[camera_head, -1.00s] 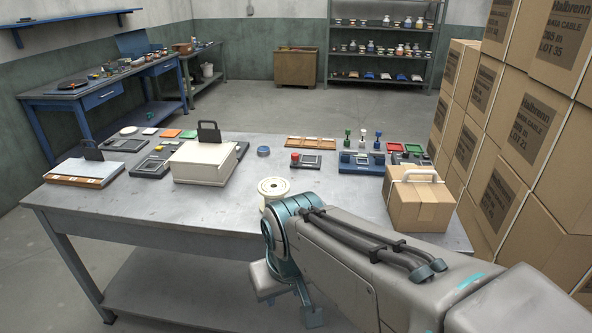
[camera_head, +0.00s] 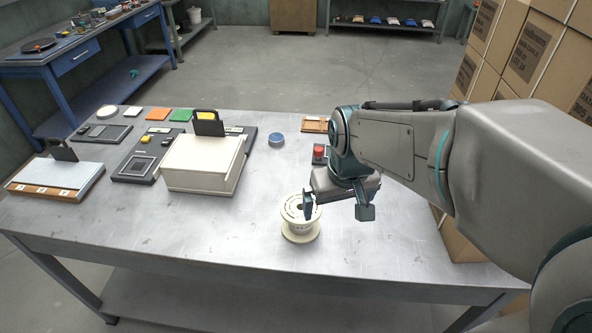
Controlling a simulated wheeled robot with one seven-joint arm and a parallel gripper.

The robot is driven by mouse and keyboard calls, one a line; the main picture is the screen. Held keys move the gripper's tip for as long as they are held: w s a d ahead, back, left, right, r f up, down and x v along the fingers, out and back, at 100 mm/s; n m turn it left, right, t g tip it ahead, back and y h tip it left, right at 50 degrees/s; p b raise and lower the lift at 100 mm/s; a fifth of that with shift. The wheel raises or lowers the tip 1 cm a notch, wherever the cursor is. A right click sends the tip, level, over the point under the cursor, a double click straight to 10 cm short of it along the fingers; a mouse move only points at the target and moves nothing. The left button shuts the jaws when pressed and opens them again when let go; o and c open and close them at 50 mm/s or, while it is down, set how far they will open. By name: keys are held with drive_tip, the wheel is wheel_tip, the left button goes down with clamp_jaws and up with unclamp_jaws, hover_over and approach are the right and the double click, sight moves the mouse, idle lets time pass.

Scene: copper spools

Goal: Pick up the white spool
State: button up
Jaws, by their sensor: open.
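The white spool (camera_head: 299,229) stands upright on the grey metal table (camera_head: 220,238), near its front edge and right of the white box. My gripper (camera_head: 335,207) is open, with its fingers pointing down. One finger is in front of the spool's upper right part and hides some of its top flange. The other finger is to the right of the spool, with a gap between them. I cannot tell whether the near finger touches the spool.
A white box (camera_head: 203,164) stands left of the spool. A blue round item (camera_head: 277,140) and a device with a red button (camera_head: 319,152) lie behind it. Cardboard boxes (camera_head: 520,45) are stacked at the right. The table's front left is clear.

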drive_tip(key=n+p, duration=0.2)
drive_tip(key=p, duration=0.1)
hover_over(301, 211)
drive_tip(key=d, duration=0.1)
drive_tip(key=f+g, duration=0.1)
drive_tip(key=shift+y, duration=0.3)
drive_tip(key=f, duration=0.2)
drive_tip(key=w+f, duration=0.1)
drive_tip(key=f, duration=0.2)
drive_tip(key=f+p, duration=0.1)
drive_tip(key=f, duration=0.2)
drive_tip(key=shift+w+a+f, duration=0.15)
drive_tip(key=shift+a+f, duration=0.1)
drive_tip(key=shift+a, duration=0.1)
drive_tip(key=shift+f+p, duration=0.3)
drive_tip(key=shift+f, duration=0.25)
drive_tip(key=shift+w+a+f+p, duration=0.15)
drive_tip(key=shift+f+p, duration=0.35)
drive_tip(key=shift+f, duration=1.55)
drive_tip(key=shift+c, duration=0.3)
drive_tip(key=c, duration=0.8)
